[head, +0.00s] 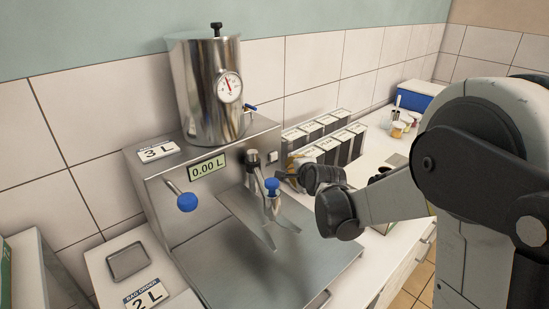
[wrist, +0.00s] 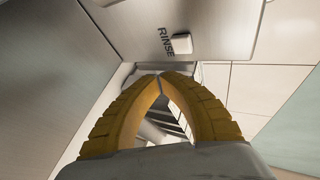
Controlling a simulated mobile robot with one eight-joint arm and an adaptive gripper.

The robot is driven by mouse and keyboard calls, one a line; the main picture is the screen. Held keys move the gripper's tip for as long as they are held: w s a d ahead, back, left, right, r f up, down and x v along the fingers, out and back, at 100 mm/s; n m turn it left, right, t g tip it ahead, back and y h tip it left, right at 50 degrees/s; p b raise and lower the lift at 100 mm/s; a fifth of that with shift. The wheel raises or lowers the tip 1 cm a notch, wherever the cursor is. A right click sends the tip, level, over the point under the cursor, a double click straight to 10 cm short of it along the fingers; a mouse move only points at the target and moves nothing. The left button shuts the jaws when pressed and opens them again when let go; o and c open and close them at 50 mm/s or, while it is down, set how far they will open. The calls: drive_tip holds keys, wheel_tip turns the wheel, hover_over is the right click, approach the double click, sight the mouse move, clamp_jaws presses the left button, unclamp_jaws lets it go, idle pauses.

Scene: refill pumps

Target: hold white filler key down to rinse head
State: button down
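The white filler key (wrist: 182,43) sits on a metal panel beside the printed word RINSE in the wrist view. A small pale square on the filler's front (head: 272,157), just left of my gripper in the head view, looks like the same key. My gripper (wrist: 161,76) has yellow ribbed fingers whose tips meet, with a gap behind them and nothing held. The tips show just below the key in the picture; I cannot tell how far apart they are, and no contact is visible. The filler head (head: 272,187) with a blue knob stands over the steel tray.
The steel tank (head: 206,90) with a gauge stands on the filler. The display (head: 208,166) reads 0.00 L. A blue-knobbed lever (head: 186,201) sticks out at left. Labelled containers (head: 325,145) stand behind my gripper. A card (head: 147,295) reads 2 L.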

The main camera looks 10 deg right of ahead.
sight(273, 156)
drive_tip(key=shift+w+a, duration=0.55)
drive_tip(key=shift+w, duration=0.2)
drive_tip(key=shift+w+a, duration=0.55)
drive_tip(key=shift+w, duration=0.2)
drive_tip(key=shift+a, duration=0.1)
idle(0.3)
drive_tip(key=shift+w+a, duration=0.2)
drive_tip(key=shift+w, duration=0.15)
drive_tip(key=shift+w+a, duration=0.25)
drive_tip(key=shift+w, duration=0.1)
idle(0.7)
idle(4.4)
drive_tip(key=shift+s+d+b, duration=0.3)
drive_tip(key=shift+s+d, duration=0.25)
drive_tip(key=shift+s, duration=0.15)
